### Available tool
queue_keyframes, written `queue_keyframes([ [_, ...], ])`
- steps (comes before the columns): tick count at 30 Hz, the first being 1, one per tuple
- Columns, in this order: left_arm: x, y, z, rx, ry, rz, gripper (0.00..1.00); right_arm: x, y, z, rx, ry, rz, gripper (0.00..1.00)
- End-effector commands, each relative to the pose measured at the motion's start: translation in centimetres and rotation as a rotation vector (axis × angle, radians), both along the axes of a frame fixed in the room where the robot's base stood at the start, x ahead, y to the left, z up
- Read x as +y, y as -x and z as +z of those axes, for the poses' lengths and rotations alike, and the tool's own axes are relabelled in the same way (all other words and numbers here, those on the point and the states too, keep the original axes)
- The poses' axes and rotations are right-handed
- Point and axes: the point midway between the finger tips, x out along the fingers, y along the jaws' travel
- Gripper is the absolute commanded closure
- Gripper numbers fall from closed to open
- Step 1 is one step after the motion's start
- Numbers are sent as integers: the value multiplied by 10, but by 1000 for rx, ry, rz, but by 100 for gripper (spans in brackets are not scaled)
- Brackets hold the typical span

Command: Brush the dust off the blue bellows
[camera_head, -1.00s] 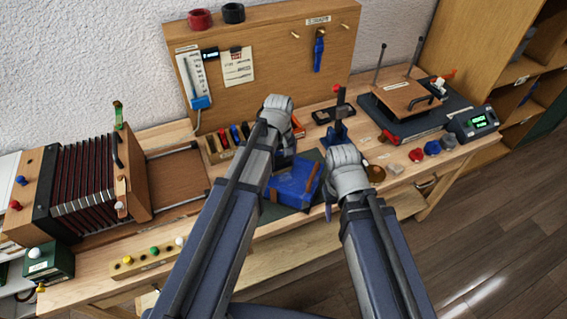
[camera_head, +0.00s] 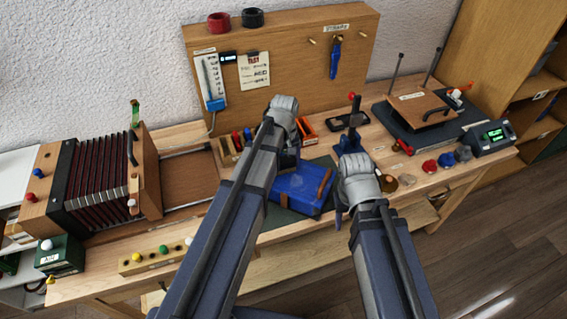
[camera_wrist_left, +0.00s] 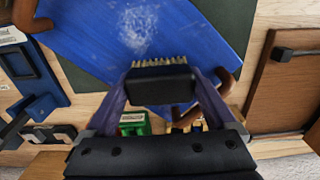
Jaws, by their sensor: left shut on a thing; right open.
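The blue bellows (camera_head: 298,192) lies on a dark green mat (camera_head: 272,218) at the middle of the bench, with a brown wooden strip at its right end. A pale dust patch (camera_wrist_left: 138,28) shows on its blue face in the left wrist view. My left gripper (camera_head: 287,158) is shut on a small black brush (camera_wrist_left: 160,88) with pale bristles. The bristles point towards the dust patch; I cannot tell whether they touch the bellows. My right gripper (camera_head: 341,212) is open and empty beside the bellows' right end.
A large accordion-like bellows (camera_head: 103,180) stands at the left. A tool rack (camera_head: 230,148) and a blue stand (camera_head: 349,140) stand behind the mat. A wooden press (camera_head: 418,108) and several coloured knobs are at the right. The bench's front edge runs below.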

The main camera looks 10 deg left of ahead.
Motion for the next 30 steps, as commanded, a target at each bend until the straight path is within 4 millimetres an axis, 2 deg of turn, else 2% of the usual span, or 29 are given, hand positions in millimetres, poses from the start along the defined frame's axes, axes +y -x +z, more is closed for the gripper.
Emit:
queue_keyframes([
  [13, -35, 6, 1, -2, 5, -3, 55, 0, 0, 1, 0, 0, 0, 49],
  [23, -42, 7, 1, -1, 3, -2, 55, 0, 0, 1, 0, 0, 0, 49],
  [30, -57, 10, 0, -1, 3, -3, 55, 0, 0, 0, 0, 0, 0, 49],
])
